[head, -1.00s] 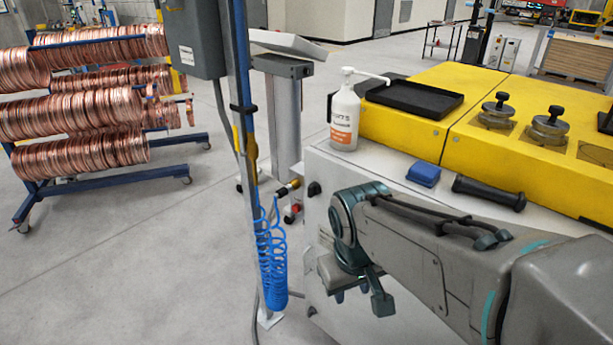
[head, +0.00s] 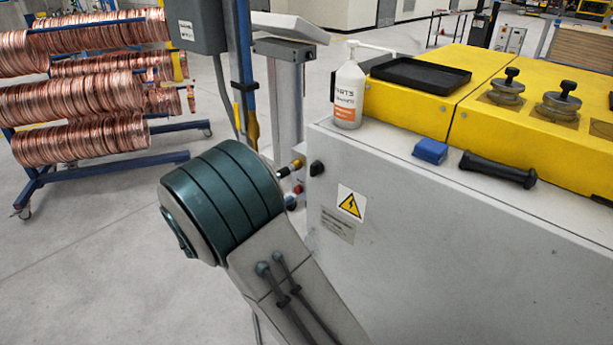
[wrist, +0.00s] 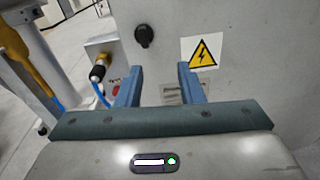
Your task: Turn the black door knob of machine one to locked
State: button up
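The black door knob (head: 316,168) sits on the light grey side panel of the machine (head: 400,250), near its upper left corner. In the wrist view the knob (wrist: 145,36) is above and ahead of the fingertips, apart from them. My gripper (wrist: 159,74) is open and empty, its two blue fingers spread in front of the panel. In the head view my arm hides the gripper. The angle of the knob's grip is too small to read surely.
A yellow warning sign (head: 351,204) is right of the knob. A fitting with a brass end and blue hose (wrist: 97,73) juts out left of it. A post (head: 240,80) stands further left. A white pump bottle (head: 348,95) stands on the machine top.

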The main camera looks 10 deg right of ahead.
aim_at(311, 170)
jog(key=shift+n+t, duration=0.7)
jog(key=x, duration=0.4)
jog(key=w+x, duration=0.1)
jog(key=x, duration=0.3)
jog(key=a+p+x, duration=0.1)
jog(key=x, duration=0.3)
jog(key=shift+w+d+f, duration=0.15)
jog(key=shift+w+d, duration=0.05)
jog(key=shift+w, duration=0.3)
grip_shut()
